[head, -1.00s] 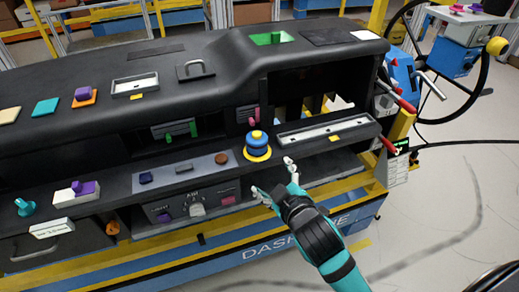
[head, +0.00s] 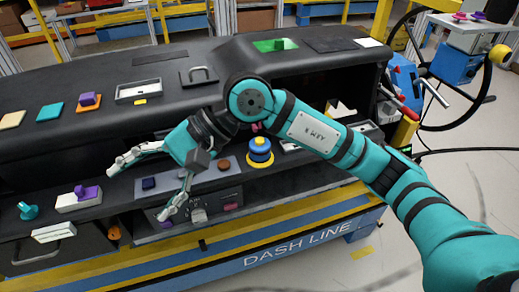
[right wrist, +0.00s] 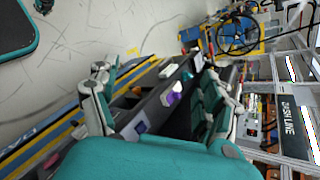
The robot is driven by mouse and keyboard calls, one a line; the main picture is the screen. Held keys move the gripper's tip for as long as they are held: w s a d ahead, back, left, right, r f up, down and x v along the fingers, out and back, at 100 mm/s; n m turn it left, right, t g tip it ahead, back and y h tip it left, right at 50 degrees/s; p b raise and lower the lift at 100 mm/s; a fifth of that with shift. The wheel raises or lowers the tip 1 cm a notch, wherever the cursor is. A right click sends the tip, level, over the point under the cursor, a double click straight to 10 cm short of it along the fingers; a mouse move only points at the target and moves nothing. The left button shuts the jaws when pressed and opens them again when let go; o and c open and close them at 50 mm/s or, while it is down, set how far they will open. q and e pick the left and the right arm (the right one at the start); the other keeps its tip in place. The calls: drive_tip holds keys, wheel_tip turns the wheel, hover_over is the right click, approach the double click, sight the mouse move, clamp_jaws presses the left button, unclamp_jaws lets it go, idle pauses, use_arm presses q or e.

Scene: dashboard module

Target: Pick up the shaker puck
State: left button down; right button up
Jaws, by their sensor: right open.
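Nothing is labelled as the shaker puck, and I cannot tell for sure which piece it is. A blue stacked round piece (head: 260,149) stands on a yellow disc on the front ledge, right of my right gripper. A brown round disc (head: 224,164) and a dark blue piece (head: 149,183) lie on a grey strip. My right gripper (head: 140,190) is open and empty over the ledge, its fingers spread and pointing left, near a purple knob on a white block (head: 78,198). That block seems to show between the fingers in the right wrist view (right wrist: 174,92). My left gripper is out of view.
The black dashboard (head: 190,62) has an overhanging top above the ledge. Coloured pads and a purple piece on an orange base (head: 89,101) sit on top. A teal knob (head: 26,210) is at far left. A steering wheel (head: 440,65) stands at right.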

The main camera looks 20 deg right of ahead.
drive_tip(key=w+d+f+n+t+h, duration=0.2)
drive_tip(key=w+d+h, duration=0.2)
drive_tip(key=w+d, duration=0.15)
drive_tip(key=t+h, duration=0.4)
drive_tip(key=h, duration=0.5)
approach(260, 141)
drive_tip(key=p+x, duration=0.3)
drive_tip(key=x, duration=0.3)
drive_tip(key=shift+w+f+p, duration=0.3)
drive_tip(key=shift+f+p, duration=0.35)
drive_tip(key=p+x, duration=0.1)
drive_tip(key=x, duration=0.2)
drive_tip(key=shift+d+f+p, duration=0.1)
drive_tip(key=shift+f+p, duration=0.15)
drive_tip(key=shift+p, duration=0.1)
drive_tip(key=shift+w+f, duration=0.2)
drive_tip(key=shift+f, duration=0.15)
drive_tip(key=shift+c, duration=0.4)
